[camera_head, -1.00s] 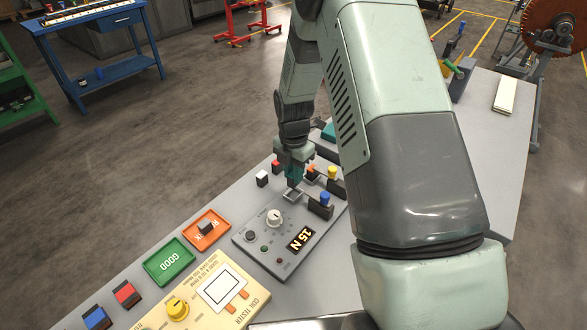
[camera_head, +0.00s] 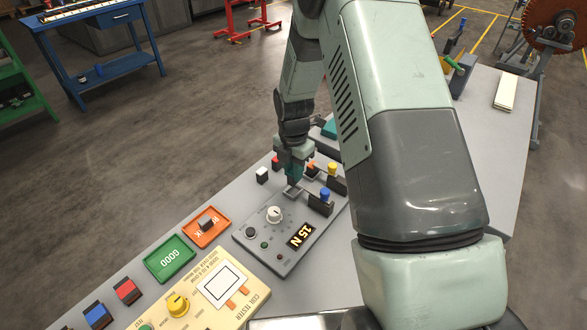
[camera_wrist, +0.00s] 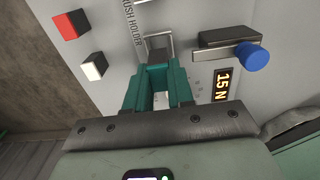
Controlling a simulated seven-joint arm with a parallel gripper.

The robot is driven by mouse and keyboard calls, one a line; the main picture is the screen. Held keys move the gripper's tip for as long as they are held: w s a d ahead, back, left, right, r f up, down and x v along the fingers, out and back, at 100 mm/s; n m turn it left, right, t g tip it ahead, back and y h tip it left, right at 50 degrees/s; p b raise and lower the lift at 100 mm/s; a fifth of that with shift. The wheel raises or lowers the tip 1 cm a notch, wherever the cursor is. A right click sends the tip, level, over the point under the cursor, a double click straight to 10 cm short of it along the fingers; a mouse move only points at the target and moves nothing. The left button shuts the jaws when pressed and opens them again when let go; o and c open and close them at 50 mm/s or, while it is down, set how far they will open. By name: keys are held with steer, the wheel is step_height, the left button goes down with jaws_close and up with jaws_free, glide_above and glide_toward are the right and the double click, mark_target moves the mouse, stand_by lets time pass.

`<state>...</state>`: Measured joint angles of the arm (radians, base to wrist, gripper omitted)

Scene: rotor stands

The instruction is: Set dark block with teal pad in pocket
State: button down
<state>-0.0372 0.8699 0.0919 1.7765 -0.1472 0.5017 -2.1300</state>
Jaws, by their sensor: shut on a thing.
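My gripper (camera_wrist: 158,72) has teal fingers and is shut on a dark grey block (camera_wrist: 158,43) at the metal-framed pocket. The pocket (camera_wrist: 140,57), beside the "BRUSH HOLDER" lettering, shows its bright frame around the block's far end in the wrist view. The teal pad cannot be told apart from the teal fingers. In the head view my gripper (camera_head: 293,176) points down at the far part of the grey panel, right over the pocket (camera_head: 290,191). How deep the block sits in the pocket is hidden.
A white-topped block (camera_head: 262,175) and a red-topped block (camera_head: 276,161) stand left of my gripper. A blue-knobbed lever (camera_head: 325,195) and a yellow-knobbed one (camera_head: 332,169) stand close on the right. The "15 N" display (camera_head: 300,235), green tray (camera_head: 170,258) and orange tray (camera_head: 206,228) lie nearer.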

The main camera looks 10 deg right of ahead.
steer(key=shift+f, duration=0.15)
stand_by(0.4)
steer(key=shift+f, duration=0.6)
steer(key=shift+f, duration=1.4)
stand_by(1.5)
steer(key=shift+c, duration=2.2)
jaws_free()
steer(key=shift+s, duration=0.1)
steer(key=shift+s+d, duration=0.1)
steer(key=shift+d, duration=0.1)
steer(key=shift+c, duration=0.7)
steer(key=shift+o, duration=0.8)
steer(key=shift+r, duration=0.75)
steer(key=shift+w+a+r, duration=0.1)
steer(key=shift+r, duration=1.55)
steer(key=shift+w+a+r, duration=0.1)
steer(key=shift+r, duration=1.5)
